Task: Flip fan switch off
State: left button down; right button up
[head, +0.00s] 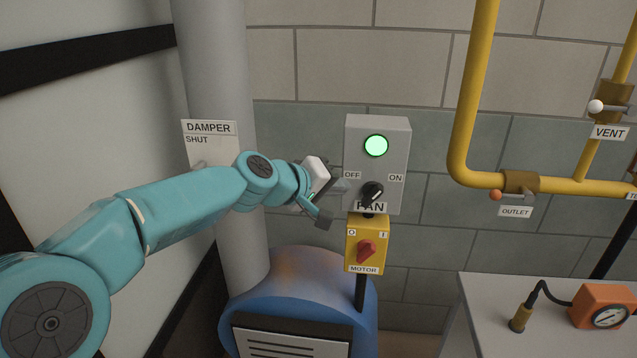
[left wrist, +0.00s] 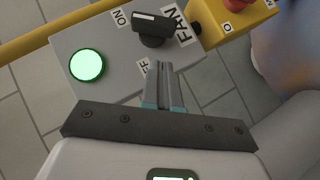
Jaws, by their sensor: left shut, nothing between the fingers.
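The fan switch is a black rotary knob (head: 372,193) on a grey box (head: 400,150) on the wall, between the labels OFF on the left and ON on the right. Its pointer leans up and right towards ON. The round lamp (head: 376,146) above it glows green. My left gripper (head: 344,187) is shut and empty, just left of the knob, near the OFF label and the box's left edge. In the left wrist view, the closed fingers (left wrist: 161,72) point at the knob (left wrist: 153,28), with a small gap between them.
A yellow motor switch (head: 354,232) with a red knob sits just below the fan box. A grey duct (head: 215,70) with a DAMPER plate (head: 209,128) stands left. Yellow pipes (head: 470,110) and a table (head: 480,310) with an orange gauge (head: 603,308) are right.

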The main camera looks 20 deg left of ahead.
aim_at(364, 198)
pick_arm(q)
jog(key=shift+w+d+f, duration=0.2)
jog(key=shift+d+f, duration=0.35)
jog(key=shift+d, duration=0.2)
jog(key=shift+w+d+f, duration=0.15)
jog(key=shift+d+f, duration=0.4)
jog(key=shift+d, duration=0.2)
